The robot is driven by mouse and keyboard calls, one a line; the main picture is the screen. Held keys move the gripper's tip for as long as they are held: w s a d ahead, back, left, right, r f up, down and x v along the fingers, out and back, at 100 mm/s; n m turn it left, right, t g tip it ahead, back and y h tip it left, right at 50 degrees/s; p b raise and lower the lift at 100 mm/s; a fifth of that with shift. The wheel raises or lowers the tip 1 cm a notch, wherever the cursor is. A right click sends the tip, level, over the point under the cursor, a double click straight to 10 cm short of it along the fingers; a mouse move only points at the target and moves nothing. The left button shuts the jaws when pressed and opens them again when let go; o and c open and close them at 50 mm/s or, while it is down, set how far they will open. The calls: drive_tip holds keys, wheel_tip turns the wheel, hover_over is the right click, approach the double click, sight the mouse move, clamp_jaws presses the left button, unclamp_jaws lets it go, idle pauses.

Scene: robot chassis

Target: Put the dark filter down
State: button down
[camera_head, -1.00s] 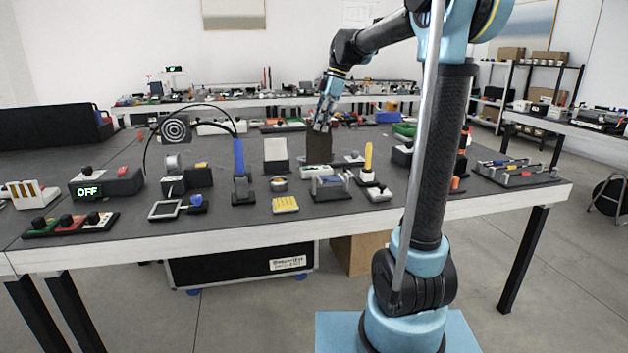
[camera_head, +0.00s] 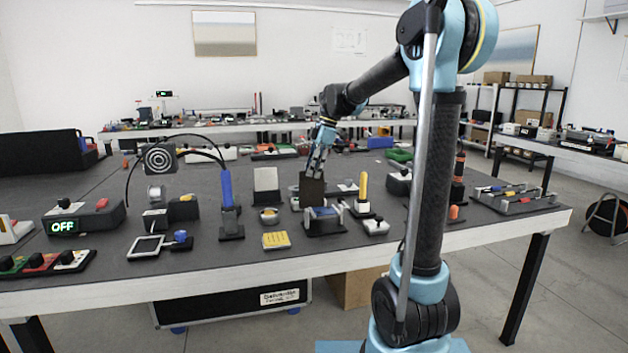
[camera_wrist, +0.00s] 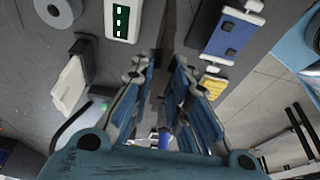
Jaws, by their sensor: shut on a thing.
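The dark filter is a dark brown flat plate (camera_head: 312,188), upright in the head view. My gripper (camera_head: 314,174) is shut on its top edge and points down from above. In the head view the plate's lower edge is just behind a dark rack with a blue block (camera_head: 325,212); I cannot tell if they touch. In the wrist view my gripper's blue fingers (camera_wrist: 168,100) stand on either side of a narrow dark gap, where the plate is hard to make out edge-on. A blue and white device (camera_wrist: 232,35) is to the right of it there.
A white upright panel (camera_head: 266,181) and a small round dish (camera_head: 268,215) stand left of the filter. A yellow-handled tool (camera_head: 362,190) is at its right. A yellow tile (camera_head: 276,240) lies in front. Bare dark table (camera_head: 222,267) shows along the front edge.

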sight(314, 180)
drive_tip(key=shift+f, duration=1.5)
drive_tip(key=c, duration=1.5)
unclamp_jaws()
drive_tip(key=shift+c, duration=0.2)
drive_tip(key=s+v, duration=0.1)
drive_tip(key=v, duration=1.1)
drive_tip(key=s+d+f+m+t+h, duration=0.1)
drive_tip(key=s+d+f+m, duration=0.5)
drive_tip(key=s+f, duration=0.3)
drive_tip(key=s+d+f+m+t+h, duration=0.1)
drive_tip(key=s+d+f+m, duration=0.4)
drive_tip(key=s+f+m, duration=0.3)
drive_tip(key=s+d+f+m+t+h, duration=0.1)
drive_tip(key=s+d+f+m, duration=0.5)
drive_tip(key=s+f, duration=0.5)
drive_tip(key=s+m, duration=0.1)
drive_tip(key=s, duration=0.3)
drive_tip(key=shift+d, duration=0.35)
